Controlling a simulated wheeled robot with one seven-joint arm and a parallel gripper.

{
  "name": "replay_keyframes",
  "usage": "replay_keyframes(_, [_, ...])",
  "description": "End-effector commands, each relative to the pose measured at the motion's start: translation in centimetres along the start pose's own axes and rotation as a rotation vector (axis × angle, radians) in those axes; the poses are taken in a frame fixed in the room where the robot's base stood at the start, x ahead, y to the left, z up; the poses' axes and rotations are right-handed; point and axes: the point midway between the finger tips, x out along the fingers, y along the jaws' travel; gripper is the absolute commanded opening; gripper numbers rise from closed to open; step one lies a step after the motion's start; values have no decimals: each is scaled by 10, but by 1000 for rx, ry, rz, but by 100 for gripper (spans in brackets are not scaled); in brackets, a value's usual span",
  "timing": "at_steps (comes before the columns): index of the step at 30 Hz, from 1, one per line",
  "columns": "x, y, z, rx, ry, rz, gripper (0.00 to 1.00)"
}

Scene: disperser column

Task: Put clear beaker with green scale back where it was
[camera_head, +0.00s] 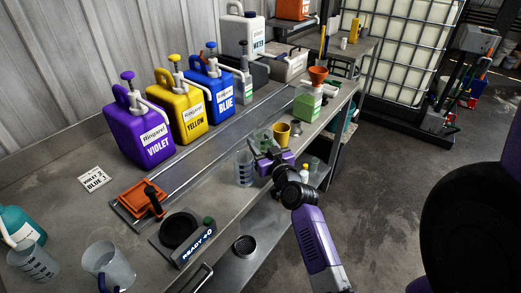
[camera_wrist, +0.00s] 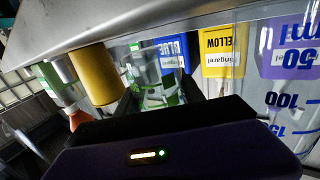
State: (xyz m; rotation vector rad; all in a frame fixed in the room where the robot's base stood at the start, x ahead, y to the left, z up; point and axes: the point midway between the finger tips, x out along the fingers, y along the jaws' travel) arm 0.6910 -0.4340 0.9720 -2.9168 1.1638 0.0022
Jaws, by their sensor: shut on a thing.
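The clear beaker with green scale (camera_wrist: 152,96) is between my gripper's fingers in the wrist view, where the picture is upside down. Its green marks show, and my gripper (camera_head: 266,153) is shut on it. In the head view, my gripper is over the right part of the bench and hides most of this beaker. A clear beaker with blue scale (camera_head: 244,169) stands just left of my gripper; it also fills the right side of the wrist view (camera_wrist: 285,112). I cannot tell whether the held beaker touches the bench.
A yellow cup (camera_head: 282,134) stands close behind my gripper. Violet (camera_head: 144,128), yellow (camera_head: 181,108) and blue (camera_head: 211,93) pump canisters line the wall. A scale (camera_head: 182,236) and two more clear vessels (camera_head: 108,262) (camera_head: 33,262) are front left. A green-filled container with an orange funnel (camera_head: 308,103) stands at the back.

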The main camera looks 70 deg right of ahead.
Motion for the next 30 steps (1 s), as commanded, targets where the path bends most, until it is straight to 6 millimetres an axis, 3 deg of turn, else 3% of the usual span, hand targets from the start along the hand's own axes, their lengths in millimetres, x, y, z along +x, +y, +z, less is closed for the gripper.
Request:
replay_keyframes(1, [0, 0, 12, 1, -1, 0, 6])
replay_keyframes(3, [0, 0, 18, 1, 1, 1, 6])
replay_keyframes(14, [0, 0, 20, -1, 1, 0, 6])
replay_keyframes(15, [0, 0, 21, -1, 0, 0, 47])
replay_keyframes(18, [0, 0, 20, -1, 1, 1, 67])
replay_keyframes(30, [-2, 0, 20, 0, 0, 0, 67])
